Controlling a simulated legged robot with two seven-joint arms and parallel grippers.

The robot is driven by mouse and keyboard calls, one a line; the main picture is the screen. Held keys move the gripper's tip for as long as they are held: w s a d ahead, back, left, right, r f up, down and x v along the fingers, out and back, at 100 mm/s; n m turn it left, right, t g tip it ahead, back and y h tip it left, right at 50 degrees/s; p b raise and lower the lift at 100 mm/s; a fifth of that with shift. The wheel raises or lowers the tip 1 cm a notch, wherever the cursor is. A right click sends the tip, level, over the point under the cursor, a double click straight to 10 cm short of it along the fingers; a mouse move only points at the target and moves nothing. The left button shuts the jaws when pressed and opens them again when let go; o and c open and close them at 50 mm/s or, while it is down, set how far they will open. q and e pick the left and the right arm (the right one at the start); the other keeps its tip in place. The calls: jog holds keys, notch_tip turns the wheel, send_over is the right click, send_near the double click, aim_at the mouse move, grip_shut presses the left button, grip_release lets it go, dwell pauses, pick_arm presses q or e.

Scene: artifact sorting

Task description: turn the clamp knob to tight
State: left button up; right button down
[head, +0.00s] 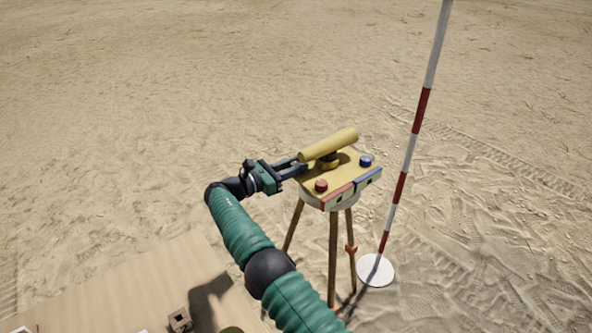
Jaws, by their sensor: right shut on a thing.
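A yellow surveying instrument (352,167) with a tube (330,145) on top stands on a tripod in the head view. A red knob (321,185) is at its near left and a blue knob (366,160) at its right. My right gripper (302,167) reaches the instrument's left side, just below the tube's left end. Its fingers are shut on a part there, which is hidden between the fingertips. I cannot make out a separate clamp knob or its setting. My left gripper is out of view.
A red and white striped pole (403,172) stands on a white round base (375,270) right of the tripod (333,255). A tan board (130,285) at the bottom left bears a small brown block (180,320). Open sand lies behind and left.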

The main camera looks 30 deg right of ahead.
jog(key=shift+w+r, duration=0.1)
jog(key=shift+r, duration=0.2)
jog(key=c, duration=1.4)
grip_release()
jog(key=shift+a, duration=0.1)
jog(key=shift+o, duration=1.2)
jog(key=shift+w+a+f, duration=0.1)
jog(key=shift+f, duration=0.05)
